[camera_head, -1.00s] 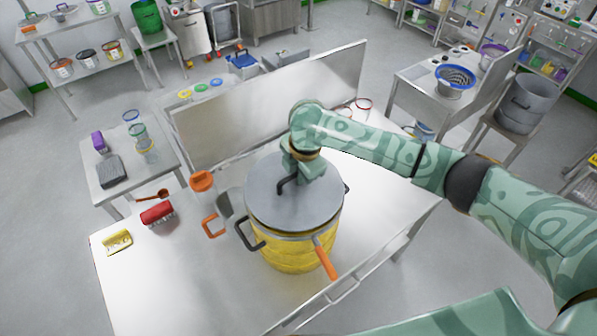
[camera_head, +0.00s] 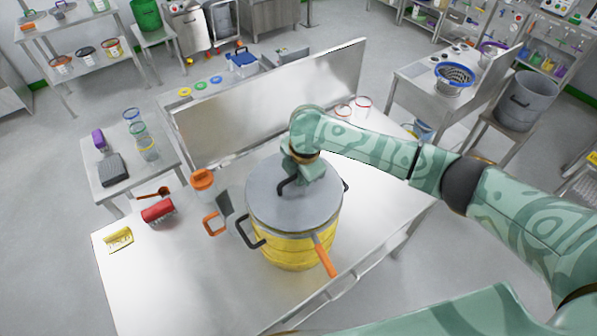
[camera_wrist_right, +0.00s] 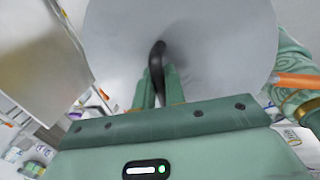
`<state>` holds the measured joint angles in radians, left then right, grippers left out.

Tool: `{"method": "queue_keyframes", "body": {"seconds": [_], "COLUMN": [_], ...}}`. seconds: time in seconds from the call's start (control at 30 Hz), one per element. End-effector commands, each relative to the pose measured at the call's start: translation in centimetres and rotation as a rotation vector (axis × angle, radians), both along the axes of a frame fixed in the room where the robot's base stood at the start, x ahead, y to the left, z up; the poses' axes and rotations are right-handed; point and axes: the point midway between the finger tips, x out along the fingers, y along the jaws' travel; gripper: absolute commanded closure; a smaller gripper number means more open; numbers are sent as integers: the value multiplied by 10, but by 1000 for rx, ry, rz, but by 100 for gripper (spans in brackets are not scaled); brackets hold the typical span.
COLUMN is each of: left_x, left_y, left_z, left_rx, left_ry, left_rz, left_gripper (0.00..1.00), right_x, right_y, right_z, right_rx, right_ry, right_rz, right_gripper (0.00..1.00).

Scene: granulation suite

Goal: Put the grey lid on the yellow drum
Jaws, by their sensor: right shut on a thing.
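The yellow drum (camera_head: 290,252) stands upright on the steel table, with dark side handles and an orange lever on its front. The grey lid (camera_head: 265,205) lies over the drum's top and covers its opening; I cannot tell whether it is fully seated. My right gripper (camera_head: 292,183) is shut on the lid's black handle, which also shows between the fingers in the right wrist view (camera_wrist_right: 157,62). The lid's grey surface fills the top of that view (camera_wrist_right: 205,30). My left gripper is not in view.
A steel splash panel (camera_head: 275,100) rises behind. The table's front left is clear.

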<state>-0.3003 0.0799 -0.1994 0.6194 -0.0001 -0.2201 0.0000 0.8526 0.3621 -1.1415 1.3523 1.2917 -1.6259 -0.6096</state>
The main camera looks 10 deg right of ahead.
Motion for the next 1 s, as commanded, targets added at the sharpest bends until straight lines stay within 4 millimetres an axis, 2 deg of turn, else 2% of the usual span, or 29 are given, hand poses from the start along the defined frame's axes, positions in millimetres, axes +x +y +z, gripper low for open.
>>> {"method": "queue_keyframes", "body": {"seconds": [1.0], "left_x": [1], "left_y": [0], "left_z": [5], "left_rx": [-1], "left_ry": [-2], "left_rz": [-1], "left_gripper": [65], "right_x": [0], "right_y": [0], "right_z": [-7], "right_rx": [0], "right_ry": [0], "right_rz": [0], "right_gripper": [100]}}
